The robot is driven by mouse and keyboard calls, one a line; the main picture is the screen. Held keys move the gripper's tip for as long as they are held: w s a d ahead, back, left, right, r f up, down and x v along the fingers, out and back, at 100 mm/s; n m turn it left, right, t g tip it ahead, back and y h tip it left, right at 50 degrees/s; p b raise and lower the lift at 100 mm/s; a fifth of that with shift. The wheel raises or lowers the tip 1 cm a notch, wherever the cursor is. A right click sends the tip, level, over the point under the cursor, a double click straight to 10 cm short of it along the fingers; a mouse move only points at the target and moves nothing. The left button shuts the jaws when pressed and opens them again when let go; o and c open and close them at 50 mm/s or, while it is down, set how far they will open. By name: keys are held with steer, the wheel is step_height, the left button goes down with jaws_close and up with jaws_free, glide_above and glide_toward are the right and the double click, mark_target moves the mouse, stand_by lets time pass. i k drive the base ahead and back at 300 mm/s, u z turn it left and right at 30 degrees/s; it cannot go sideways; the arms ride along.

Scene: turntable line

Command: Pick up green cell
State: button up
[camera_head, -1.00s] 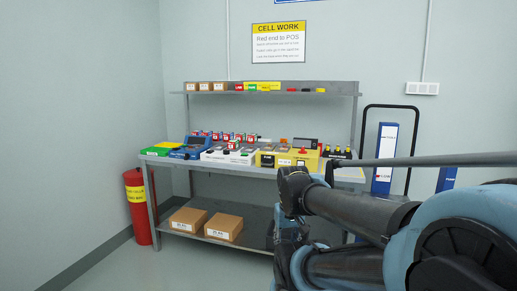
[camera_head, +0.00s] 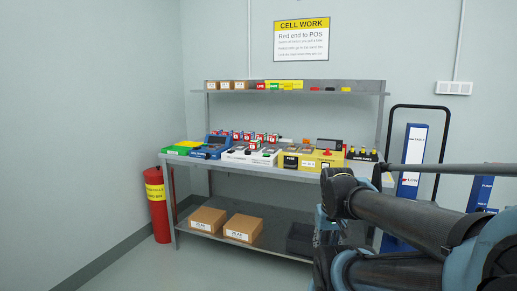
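No single green cell stands out. Several small red-and-white cell-like items (camera_head: 248,137) stand in a row on the workbench (camera_head: 225,171), too small to tell their colours apart fully. A small green item (camera_head: 273,86) sits on the upper shelf beside a red one. My arm reaches in from the right, in front of the bench's right end. My gripper's fingers cannot be made out, and the arm hides part of the bench's right side.
The bench also holds a blue device (camera_head: 210,148) and a yellow unit (camera_head: 308,160). Cardboard boxes (camera_head: 242,228) lie on its lower shelf. A red cylinder (camera_head: 157,204) stands at its left. A dark-framed cart (camera_head: 446,140) stands at the right. Open floor lies in front at left.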

mark_target(255, 144)
steer(key=i, duration=0.9)
steer(key=u, duration=0.05)
